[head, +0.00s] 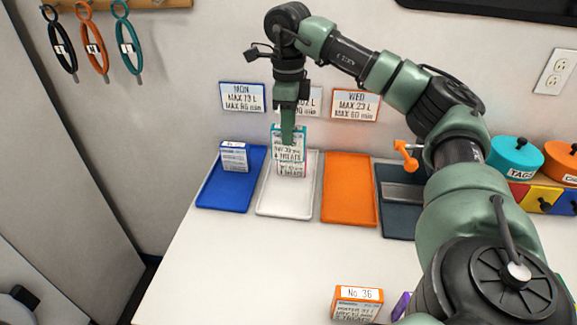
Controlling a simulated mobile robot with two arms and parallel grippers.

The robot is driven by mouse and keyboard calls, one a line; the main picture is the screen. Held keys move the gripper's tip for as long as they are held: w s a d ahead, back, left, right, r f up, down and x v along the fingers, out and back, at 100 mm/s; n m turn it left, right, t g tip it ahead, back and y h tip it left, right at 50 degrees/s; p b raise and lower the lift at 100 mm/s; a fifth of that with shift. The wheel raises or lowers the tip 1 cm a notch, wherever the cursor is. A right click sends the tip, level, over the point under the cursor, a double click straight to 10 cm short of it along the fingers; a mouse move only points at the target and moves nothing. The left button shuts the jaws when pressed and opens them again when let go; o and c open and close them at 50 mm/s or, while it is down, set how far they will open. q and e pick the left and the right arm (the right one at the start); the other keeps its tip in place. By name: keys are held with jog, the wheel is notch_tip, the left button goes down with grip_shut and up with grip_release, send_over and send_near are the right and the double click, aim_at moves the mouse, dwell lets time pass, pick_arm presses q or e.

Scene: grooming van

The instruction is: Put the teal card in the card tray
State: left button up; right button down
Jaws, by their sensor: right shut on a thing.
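The teal card (280,155), white with a teal top edge and printed lines, stands upright in my right gripper (288,135). The gripper is shut on the card's upper part, and its fingers hide part of the card's face. The card is over the white tray (272,207), the middle one of three coloured trays. I cannot tell whether its lower edge touches the tray. My left gripper is not in view.
A blue tray (214,200) holding a blue-topped card (235,158) is left of the white one. An orange tray (348,190) and a dark tray (397,222) are to its right. An orange-topped box (357,304) stands at the front. The table's front left is clear.

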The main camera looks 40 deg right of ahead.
aim_at(289, 159)
notch_tip(289, 159, down, 10)
jog(key=shift+s+f+p, duration=0.1)
jog(key=shift+p, duration=0.35)
jog(key=shift+f, duration=0.2)
jog(key=shift+f, duration=0.15)
jog(key=c, duration=1.2)
grip_release()
jog(key=shift+r, duration=0.3)
notch_tip(289, 159, up, 12)
jog(key=shift+a+f+b, duration=0.1)
jog(key=shift+b, duration=0.7)
